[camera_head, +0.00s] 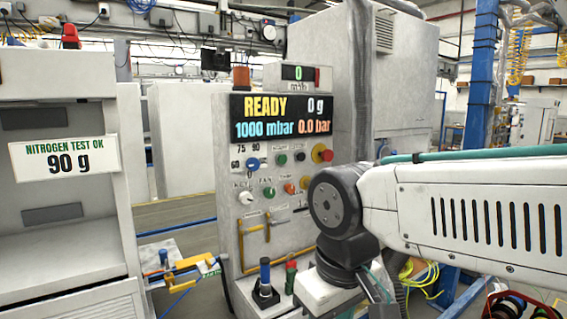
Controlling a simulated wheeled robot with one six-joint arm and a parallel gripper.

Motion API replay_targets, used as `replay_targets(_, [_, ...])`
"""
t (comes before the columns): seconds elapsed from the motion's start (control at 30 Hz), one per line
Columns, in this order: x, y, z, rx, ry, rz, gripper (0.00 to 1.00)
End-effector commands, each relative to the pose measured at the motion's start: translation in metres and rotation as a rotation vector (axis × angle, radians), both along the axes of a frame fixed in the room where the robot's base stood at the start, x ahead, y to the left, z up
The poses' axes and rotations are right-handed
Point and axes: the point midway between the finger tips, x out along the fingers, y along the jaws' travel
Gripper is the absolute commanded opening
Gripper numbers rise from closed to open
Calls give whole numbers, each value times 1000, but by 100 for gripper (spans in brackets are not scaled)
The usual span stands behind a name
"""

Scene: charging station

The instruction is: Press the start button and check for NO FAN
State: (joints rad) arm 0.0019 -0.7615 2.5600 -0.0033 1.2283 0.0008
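The light grey charging station panel (233,222) stands in the middle. Its display (281,118) reads READY, 0 g, 1000 mbar and 0.0 bar; NO FAN does not show on it. Below are a green button (282,159), a black button (300,156) and a large red knob on yellow (321,153). A lower green button (268,192) is under a label that seems to read FAN. The small label above the upper green button is too small to read surely. My arm reaches in from the right, in front of the panel's right side. My gripper is not visible.
A blue-topped holder (264,280) and a red-and-green connector (291,277) stand at the panel's foot. A grey cabinet (65,230) with a sign (64,158) reading NITROGEN TEST OK 90 g is at left. A yellow tool (185,268) lies between them. A blue column (480,90) rises at right.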

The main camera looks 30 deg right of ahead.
Motion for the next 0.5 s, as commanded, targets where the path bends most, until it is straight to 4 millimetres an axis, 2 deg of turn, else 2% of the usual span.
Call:
replay_targets(0.23, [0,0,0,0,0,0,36])
replay_targets(0.27, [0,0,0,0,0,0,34])
replay_targets(0.3, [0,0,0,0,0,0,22])
replay_targets(0.4, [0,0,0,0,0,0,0])
replay_targets(0.5, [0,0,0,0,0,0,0])
